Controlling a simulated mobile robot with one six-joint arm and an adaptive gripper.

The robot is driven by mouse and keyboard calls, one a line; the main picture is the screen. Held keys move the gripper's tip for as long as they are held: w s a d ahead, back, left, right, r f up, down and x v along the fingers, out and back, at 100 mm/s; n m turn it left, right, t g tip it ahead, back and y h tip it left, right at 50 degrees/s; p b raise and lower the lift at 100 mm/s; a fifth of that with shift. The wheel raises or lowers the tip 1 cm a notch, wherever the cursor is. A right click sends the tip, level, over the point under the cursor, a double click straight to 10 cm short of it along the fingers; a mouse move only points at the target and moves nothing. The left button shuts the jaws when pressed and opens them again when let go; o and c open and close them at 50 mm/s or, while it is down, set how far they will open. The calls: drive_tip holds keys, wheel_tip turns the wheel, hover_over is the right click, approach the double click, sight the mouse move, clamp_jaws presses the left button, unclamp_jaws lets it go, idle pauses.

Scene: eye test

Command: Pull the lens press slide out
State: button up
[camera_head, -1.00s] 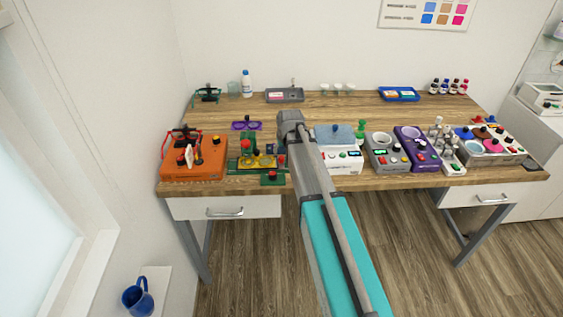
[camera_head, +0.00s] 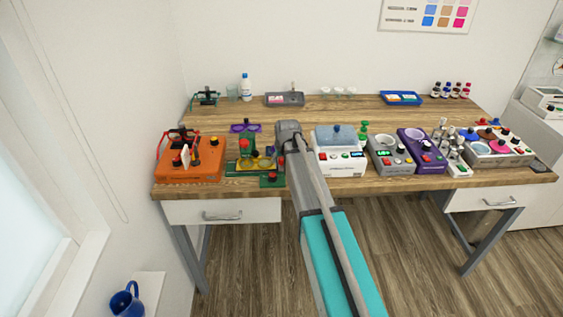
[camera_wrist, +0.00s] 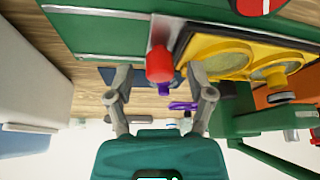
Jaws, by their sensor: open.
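The green lens press (camera_head: 243,168) stands near the front left of the desk. Its yellow slide (camera_head: 262,163) has round lens seats, and it shows large in the wrist view (camera_wrist: 222,52). A red knob (camera_wrist: 160,63) is at the slide's left end in the wrist view. My gripper (camera_wrist: 160,76) is open, with one finger on each side of the red knob. A gap shows on both sides, and I cannot tell the depth. In the head view my arm hides the gripper.
An orange device (camera_head: 190,165) stands left of the press and a white device with a blue lid (camera_head: 338,150) stands to the right. Purple glasses (camera_head: 245,128) lie behind the press. Several more devices fill the right side. The desk's back middle is mostly clear.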

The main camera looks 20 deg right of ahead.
idle(0.3)
clamp_jaws()
idle(0.4)
